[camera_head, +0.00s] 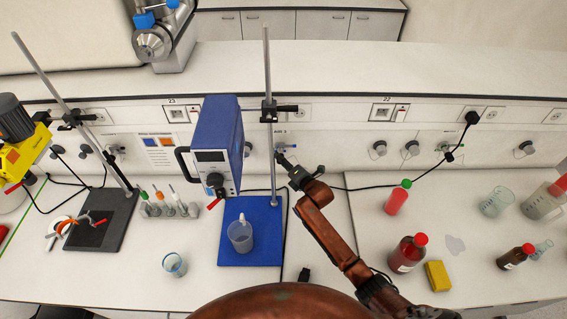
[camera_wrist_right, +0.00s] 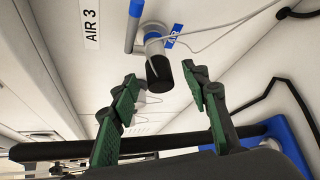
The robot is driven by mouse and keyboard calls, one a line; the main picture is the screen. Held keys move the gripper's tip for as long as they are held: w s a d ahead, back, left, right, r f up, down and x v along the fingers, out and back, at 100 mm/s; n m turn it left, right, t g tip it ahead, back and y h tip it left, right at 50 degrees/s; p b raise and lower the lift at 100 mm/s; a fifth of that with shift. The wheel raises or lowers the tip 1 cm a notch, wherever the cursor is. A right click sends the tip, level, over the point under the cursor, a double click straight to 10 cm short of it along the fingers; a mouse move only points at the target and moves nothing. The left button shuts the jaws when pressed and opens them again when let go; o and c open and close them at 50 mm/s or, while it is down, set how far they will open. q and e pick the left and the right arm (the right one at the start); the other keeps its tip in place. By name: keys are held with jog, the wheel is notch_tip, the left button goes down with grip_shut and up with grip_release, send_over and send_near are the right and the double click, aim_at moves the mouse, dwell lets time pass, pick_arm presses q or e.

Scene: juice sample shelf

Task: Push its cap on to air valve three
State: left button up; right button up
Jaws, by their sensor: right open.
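Air valve three (camera_wrist_right: 153,38) is on the white wall panel beside its "AIR 3" label (camera_wrist_right: 92,29), with a blue tag on it. A black cylindrical piece (camera_wrist_right: 160,75), which looks like the cap, is at the valve's near end with a thin pale cord looping past it. I cannot tell whether it is fully seated. My right gripper (camera_wrist_right: 160,98) is open, its green-padded fingers on either side of and short of the black piece, apparently not touching it. In the head view my right gripper (camera_head: 287,164) is close to the wall panel below the valve. My left gripper is not in view.
A retort stand rod (camera_head: 268,90) and a blue instrument (camera_head: 218,140) are just left of my right gripper. Red-capped bottles (camera_head: 407,254) and a yellow sponge (camera_head: 438,276) are right of my forearm. Black cables run along the wall.

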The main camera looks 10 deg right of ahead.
jog(key=v, duration=1.2)
